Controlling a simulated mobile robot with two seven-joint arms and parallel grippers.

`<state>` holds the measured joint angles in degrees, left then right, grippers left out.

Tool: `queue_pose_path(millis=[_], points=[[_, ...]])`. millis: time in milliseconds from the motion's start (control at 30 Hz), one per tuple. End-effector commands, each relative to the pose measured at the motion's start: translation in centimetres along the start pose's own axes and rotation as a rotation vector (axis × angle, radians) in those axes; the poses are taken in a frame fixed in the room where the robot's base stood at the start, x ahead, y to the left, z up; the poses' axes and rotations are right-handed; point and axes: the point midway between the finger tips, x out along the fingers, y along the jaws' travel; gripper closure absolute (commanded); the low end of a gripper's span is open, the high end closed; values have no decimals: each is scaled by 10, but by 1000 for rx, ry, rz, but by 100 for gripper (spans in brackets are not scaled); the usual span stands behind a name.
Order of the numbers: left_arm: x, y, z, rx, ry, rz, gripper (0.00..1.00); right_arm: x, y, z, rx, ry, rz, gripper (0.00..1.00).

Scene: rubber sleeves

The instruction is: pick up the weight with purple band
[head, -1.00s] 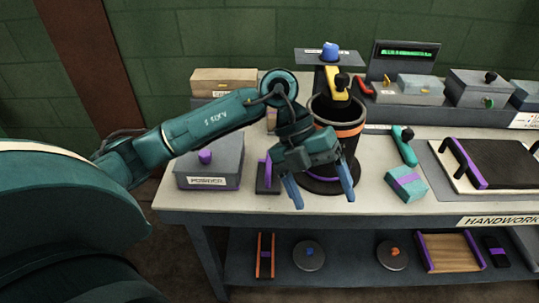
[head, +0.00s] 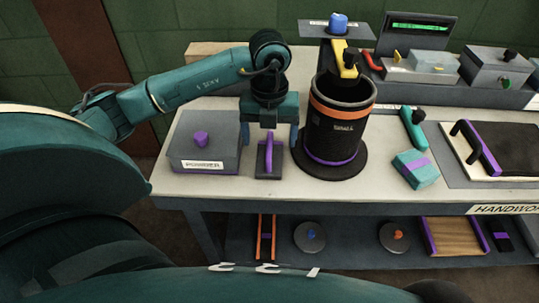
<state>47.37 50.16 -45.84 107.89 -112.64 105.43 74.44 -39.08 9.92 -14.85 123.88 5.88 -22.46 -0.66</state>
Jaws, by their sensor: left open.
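A small dark block with an upright purple band or grip (head: 268,158) stands on the table between the grey box and the black cylinder. It fits the weight with purple band best, though other things here carry purple too. My left gripper (head: 268,138) is open and points down over this block. Its blue fingers are at either side of the purple part's top, with a gap on each side. I cannot tell whether the fingertips are level with it in depth. My right gripper is not in view.
A black cylinder (head: 336,130) with an orange band stands close right of the gripper. A grey box (head: 204,148) with a purple knob is close left. The lower shelf (head: 360,262) holds several items.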

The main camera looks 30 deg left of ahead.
Motion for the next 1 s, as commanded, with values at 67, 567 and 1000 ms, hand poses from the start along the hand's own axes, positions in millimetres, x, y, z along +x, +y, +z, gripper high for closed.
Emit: queue_pose_path(millis=[67,567,1000], points=[[13,1,-2,0,5,3,20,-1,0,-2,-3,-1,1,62],[44,0,-2,2,1,0,21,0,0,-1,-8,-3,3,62],[43,0,-2,1,1,0,57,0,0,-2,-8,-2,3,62]])
